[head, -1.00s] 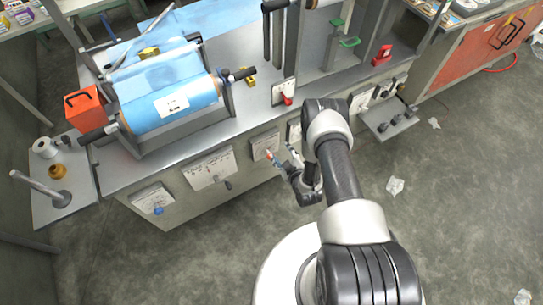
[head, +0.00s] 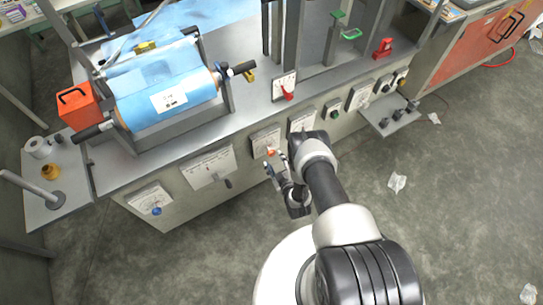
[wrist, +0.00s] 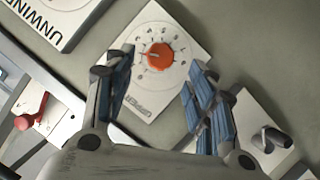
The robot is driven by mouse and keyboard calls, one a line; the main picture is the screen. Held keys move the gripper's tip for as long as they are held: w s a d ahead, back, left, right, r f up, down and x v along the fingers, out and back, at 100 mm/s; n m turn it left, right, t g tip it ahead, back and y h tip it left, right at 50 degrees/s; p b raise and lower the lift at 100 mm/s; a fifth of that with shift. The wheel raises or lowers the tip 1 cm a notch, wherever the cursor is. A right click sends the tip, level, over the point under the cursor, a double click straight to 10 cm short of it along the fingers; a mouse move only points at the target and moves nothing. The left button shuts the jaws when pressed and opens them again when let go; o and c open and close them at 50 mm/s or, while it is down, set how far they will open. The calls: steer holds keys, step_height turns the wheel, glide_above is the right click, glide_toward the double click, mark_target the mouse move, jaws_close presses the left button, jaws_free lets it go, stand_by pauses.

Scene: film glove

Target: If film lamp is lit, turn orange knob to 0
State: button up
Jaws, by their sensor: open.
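The orange knob (wrist: 160,57) sits on a white dial plate (wrist: 185,30) with printed digits around it. It also shows in the head view (head: 271,152), on the bench's front face. A pale pointer mark on the knob seems to point left in the wrist view; the digit it meets is too small to read. My gripper (wrist: 160,68) is open and empty, its blue-padded fingers on either side of the dial in the wrist view. It also shows in the head view (head: 274,163), close to the knob; contact cannot be told. I cannot identify the film lamp or whether it is lit.
A panel with a dark lever (wrist: 270,138) and one with a red lever (wrist: 30,112) flank the dial plate. Along the bench front are a blue knob (head: 156,211) and a green round control (head: 335,114). A blue film roll (head: 165,97) lies on top.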

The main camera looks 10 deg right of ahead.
mark_target(272, 155)
steer(key=b+x, duration=0.2)
steer(key=x, duration=0.4)
steer(key=shift+w+f, duration=0.1)
steer(key=shift+w, duration=0.15)
steer(key=c, duration=1.1)
